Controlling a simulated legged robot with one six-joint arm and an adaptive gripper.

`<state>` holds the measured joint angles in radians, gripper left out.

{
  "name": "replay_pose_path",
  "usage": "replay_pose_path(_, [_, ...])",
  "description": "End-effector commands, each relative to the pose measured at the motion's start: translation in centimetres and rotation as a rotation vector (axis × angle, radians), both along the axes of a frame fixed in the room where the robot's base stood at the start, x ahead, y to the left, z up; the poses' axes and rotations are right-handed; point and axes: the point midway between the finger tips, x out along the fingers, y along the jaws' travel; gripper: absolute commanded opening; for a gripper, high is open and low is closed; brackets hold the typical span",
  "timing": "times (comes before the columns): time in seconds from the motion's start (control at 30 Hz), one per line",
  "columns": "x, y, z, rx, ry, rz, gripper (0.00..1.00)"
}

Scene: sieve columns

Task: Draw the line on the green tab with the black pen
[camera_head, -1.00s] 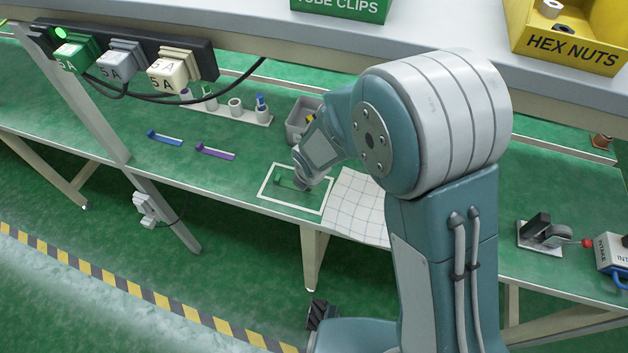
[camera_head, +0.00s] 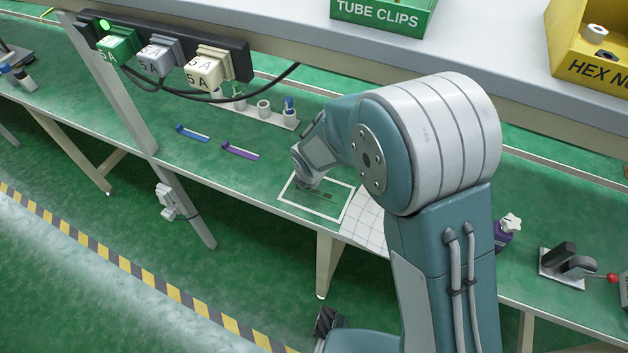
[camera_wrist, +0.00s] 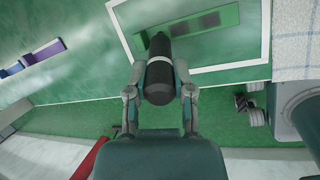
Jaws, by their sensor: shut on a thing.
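My gripper (camera_wrist: 159,94) is shut on the black pen (camera_wrist: 158,78), which has a pale band and points away from the wrist. The pen's narrow end lies over the left part of the green tab (camera_wrist: 228,15) in the wrist view; I cannot tell whether it touches. The tab lies inside a white outlined rectangle (camera_wrist: 230,66) on the green bench. In the head view, my gripper (camera_head: 307,184) is low over the left part of this rectangle, and the tab (camera_head: 327,195) shows to its right.
A blue tab (camera_head: 193,134) and a purple tab (camera_head: 240,151) lie to the left on the bench. A holder with cups (camera_head: 264,110) stands behind. A checked cloth (camera_head: 366,220) lies right of the rectangle. A socket strip (camera_head: 165,50) hangs above.

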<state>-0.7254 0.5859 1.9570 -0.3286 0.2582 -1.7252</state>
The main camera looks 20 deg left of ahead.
Motion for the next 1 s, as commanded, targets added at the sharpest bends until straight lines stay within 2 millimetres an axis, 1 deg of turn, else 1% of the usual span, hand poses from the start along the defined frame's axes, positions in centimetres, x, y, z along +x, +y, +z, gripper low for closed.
replay_pose_path(0.17, [0.0,-0.7,0.0,0.000,0.000,-0.001,0.00])
replay_pose_path(0.5, [-0.2,-3.3,0.0,0.000,0.000,-0.001,0.00])
replay_pose_path(0.77, [-0.3,-4.5,0.0,-0.001,0.001,-0.001,0.00])
replay_pose_path(1.0, [-0.5,-6.4,0.0,0.000,-0.001,-0.001,0.00])
